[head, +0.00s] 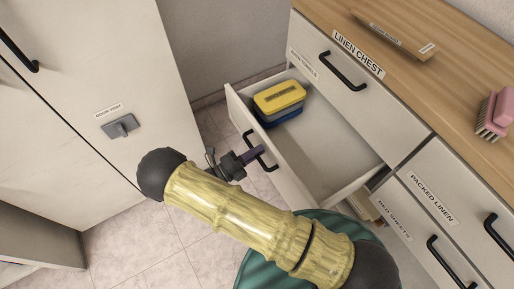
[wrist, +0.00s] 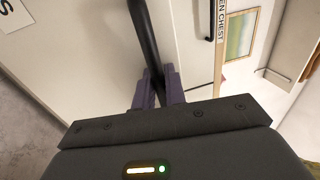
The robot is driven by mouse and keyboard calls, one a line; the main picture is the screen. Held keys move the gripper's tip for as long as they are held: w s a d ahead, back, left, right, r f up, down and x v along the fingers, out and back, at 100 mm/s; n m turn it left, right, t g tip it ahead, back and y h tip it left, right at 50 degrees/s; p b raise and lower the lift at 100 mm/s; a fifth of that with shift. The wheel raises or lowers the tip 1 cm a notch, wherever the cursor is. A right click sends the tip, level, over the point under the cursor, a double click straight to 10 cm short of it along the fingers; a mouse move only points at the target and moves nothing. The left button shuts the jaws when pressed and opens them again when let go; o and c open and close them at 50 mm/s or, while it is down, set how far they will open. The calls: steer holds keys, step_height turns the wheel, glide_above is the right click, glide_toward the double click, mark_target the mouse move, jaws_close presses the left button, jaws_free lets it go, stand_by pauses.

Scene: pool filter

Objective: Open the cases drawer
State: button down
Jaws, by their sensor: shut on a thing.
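A drawer (head: 232,105) of the linen chest stands well pulled out at the left end, below a closed drawer. A yellow case (head: 279,96) lies on a blue one (head: 282,118) at its far left end, and the rest of the visible floor is bare. The drawer's black bar handle (head: 247,139) is on its front, and it also shows in the wrist view (wrist: 143,35). My gripper (head: 258,152) is shut on this handle, with its purple fingers (wrist: 158,90) on either side of the bar. The drawer's label is mostly out of view; only an "S" shows in the wrist view.
The linen chest (head: 400,110) has closed drawers with black handles, including packed linen (head: 433,198) and bed sheets (head: 393,219). A pink brush (head: 496,112) and a wooden board (head: 395,35) lie on top. A white cabinet (head: 85,60) stands left, with tiled floor between.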

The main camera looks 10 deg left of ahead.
steer(key=shift+s+a, duration=0.2)
steer(key=shift+a, duration=0.05)
steer(key=c, duration=1.8)
jaws_free()
steer(key=v, duration=1.7)
steer(key=shift+s+a, duration=0.15)
steer(key=shift+a, duration=0.05)
